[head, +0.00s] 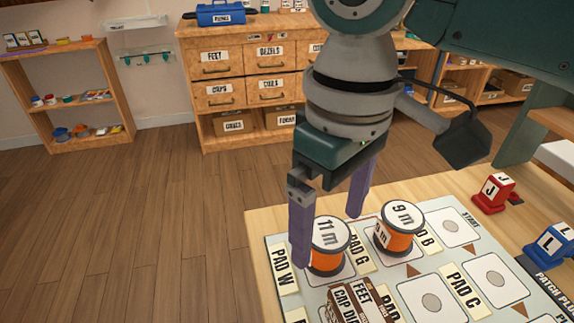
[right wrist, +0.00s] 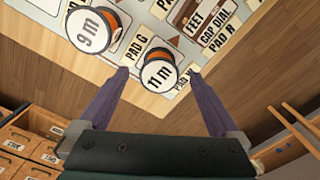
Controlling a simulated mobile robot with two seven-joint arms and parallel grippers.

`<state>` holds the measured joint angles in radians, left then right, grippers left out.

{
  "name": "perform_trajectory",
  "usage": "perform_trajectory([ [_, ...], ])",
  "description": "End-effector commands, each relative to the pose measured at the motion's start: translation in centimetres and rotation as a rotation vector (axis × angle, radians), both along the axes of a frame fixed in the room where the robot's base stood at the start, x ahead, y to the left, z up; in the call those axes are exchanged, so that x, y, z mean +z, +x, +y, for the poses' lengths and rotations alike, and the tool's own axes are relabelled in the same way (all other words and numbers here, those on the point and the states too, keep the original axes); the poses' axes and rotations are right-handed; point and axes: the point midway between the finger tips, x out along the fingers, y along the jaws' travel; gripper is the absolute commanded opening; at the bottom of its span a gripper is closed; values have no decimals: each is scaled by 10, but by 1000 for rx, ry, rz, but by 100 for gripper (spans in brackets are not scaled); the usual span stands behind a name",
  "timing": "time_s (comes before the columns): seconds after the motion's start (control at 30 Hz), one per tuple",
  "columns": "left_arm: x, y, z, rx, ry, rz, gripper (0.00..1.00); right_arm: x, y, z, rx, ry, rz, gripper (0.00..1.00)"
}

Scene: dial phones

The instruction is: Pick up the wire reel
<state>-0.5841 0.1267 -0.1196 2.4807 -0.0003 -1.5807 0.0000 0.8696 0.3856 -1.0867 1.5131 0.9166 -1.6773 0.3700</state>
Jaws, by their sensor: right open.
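Two orange-and-white wire reels stand upright on the board. One is marked "11 m" (head: 328,246) and stands by the PAD G label; the other is marked "9 m" (head: 399,229) and stands to its right. The right wrist view shows the 11 m reel (right wrist: 158,71) and the 9 m reel (right wrist: 95,28). My right gripper (head: 329,239) is open, its purple fingers pointing down. In the right wrist view its fingertips (right wrist: 157,71) appear on either side of the 11 m reel; contact is not clear. My left gripper is not in view.
The pale board (head: 392,270) lies on a wooden table (head: 262,290), with empty pads at right. A dark labelled box (head: 362,302) is close in front of the 11 m reel. A red J block (head: 493,193) and blue L block (head: 551,246) stand at right.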

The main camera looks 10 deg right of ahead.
Motion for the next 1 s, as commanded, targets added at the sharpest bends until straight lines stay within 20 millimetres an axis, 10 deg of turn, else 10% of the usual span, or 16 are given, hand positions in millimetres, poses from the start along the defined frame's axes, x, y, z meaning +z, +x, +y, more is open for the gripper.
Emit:
perform_trajectory([
  [0.5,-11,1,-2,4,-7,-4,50,-38,1,1,1,1,-1,98],
  [1.0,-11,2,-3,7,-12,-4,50,-38,1,1,1,-1,-1,41],
])
